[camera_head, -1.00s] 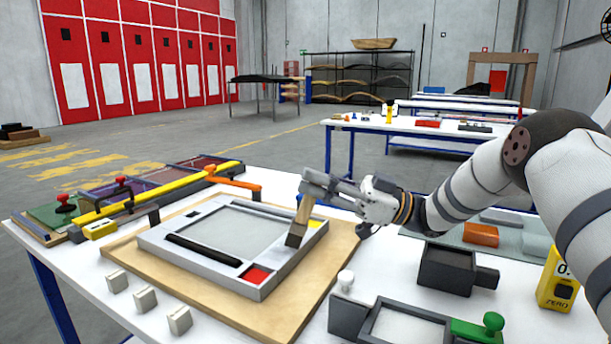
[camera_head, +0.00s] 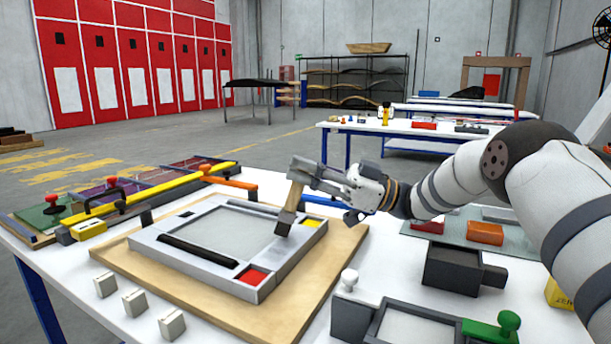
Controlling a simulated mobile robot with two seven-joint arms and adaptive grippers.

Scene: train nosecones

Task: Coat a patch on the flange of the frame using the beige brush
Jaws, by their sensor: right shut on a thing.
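The grey frame (camera_head: 148,242) lies on a tan board (camera_head: 331,262) on the white table. Its raised flange surrounds a pale grey panel. A black strip (camera_head: 200,250), a red patch (camera_head: 252,277) and a yellow patch (camera_head: 312,222) show on it. My right gripper (camera_head: 303,172) is shut on the beige brush (camera_head: 293,196), above the frame's right side. The brush is tilted, and its dark bristle end is at the right part of the flange; whether it touches cannot be told. My left gripper is not in view.
A dark open box (camera_head: 452,270) and a grey tray with a green knob (camera_head: 508,322) stand to the right. White blocks (camera_head: 134,302) line the front left. A yellow bar (camera_head: 150,193) and coloured panels lie behind the frame. An orange block (camera_head: 485,233) sits on a mat.

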